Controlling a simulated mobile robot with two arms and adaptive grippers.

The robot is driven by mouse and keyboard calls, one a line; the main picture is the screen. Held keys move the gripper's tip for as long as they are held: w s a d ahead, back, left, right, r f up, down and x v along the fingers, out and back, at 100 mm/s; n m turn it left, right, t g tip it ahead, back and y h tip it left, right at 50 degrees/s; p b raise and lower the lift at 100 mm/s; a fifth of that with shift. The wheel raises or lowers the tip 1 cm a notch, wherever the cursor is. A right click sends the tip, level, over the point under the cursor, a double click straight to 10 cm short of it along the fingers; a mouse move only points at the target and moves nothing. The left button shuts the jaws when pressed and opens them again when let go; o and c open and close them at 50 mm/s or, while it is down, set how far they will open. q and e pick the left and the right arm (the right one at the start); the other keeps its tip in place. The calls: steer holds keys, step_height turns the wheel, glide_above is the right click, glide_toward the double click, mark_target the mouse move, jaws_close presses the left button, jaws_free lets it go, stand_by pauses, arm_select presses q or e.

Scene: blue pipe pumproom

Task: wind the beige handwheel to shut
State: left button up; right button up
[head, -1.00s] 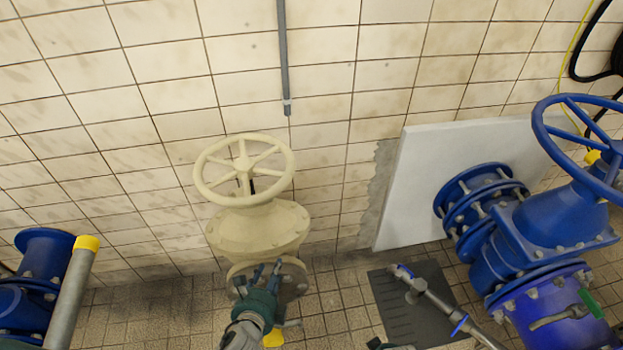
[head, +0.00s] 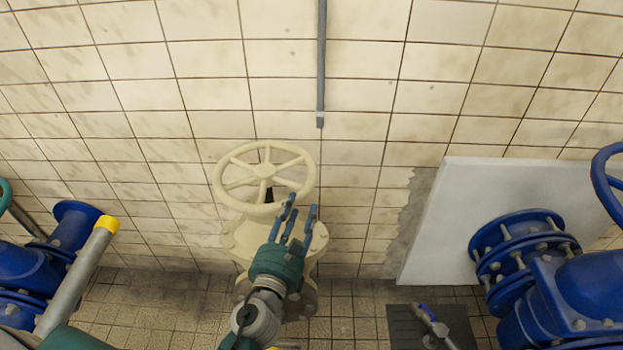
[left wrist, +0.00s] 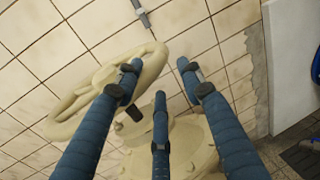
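The beige handwheel (head: 264,178) sits on top of a beige valve body (head: 240,242) in front of the tiled wall. My left gripper (head: 292,222) is in front of the valve, just below the wheel's right front rim, and hides part of the valve. Its blue fingers are spread open and empty. In the left wrist view the handwheel (left wrist: 75,112) lies to the left, behind the left finger, and the fingers (left wrist: 160,95) point toward the wall. Whether a finger touches the rim I cannot tell. My right gripper does not show.
A blue pipe (head: 75,225) and a grey pipe with a yellow cap (head: 107,223) stand at left. Blue flanged pipework (head: 545,265) and a white panel (head: 450,215) are at right. A grey conduit (head: 321,70) runs down the wall. Floor beside the valve shows tiles.

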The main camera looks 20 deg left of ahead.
mark_target(305, 194)
arm_select(q)
steer(key=w, duration=0.1)
steer(key=w+r+p, duration=0.1)
steer(key=w, duration=0.1)
steer(key=shift+w+r, duration=0.1)
steer(key=w, duration=0.4)
steer(key=shift+w+a+f, duration=0.15)
steer(key=shift+w+f, duration=0.25)
steer(key=shift+w+r, duration=0.1)
steer(key=shift+w, duration=0.6)
steer(key=shift+c, duration=0.3)
jaws_close()
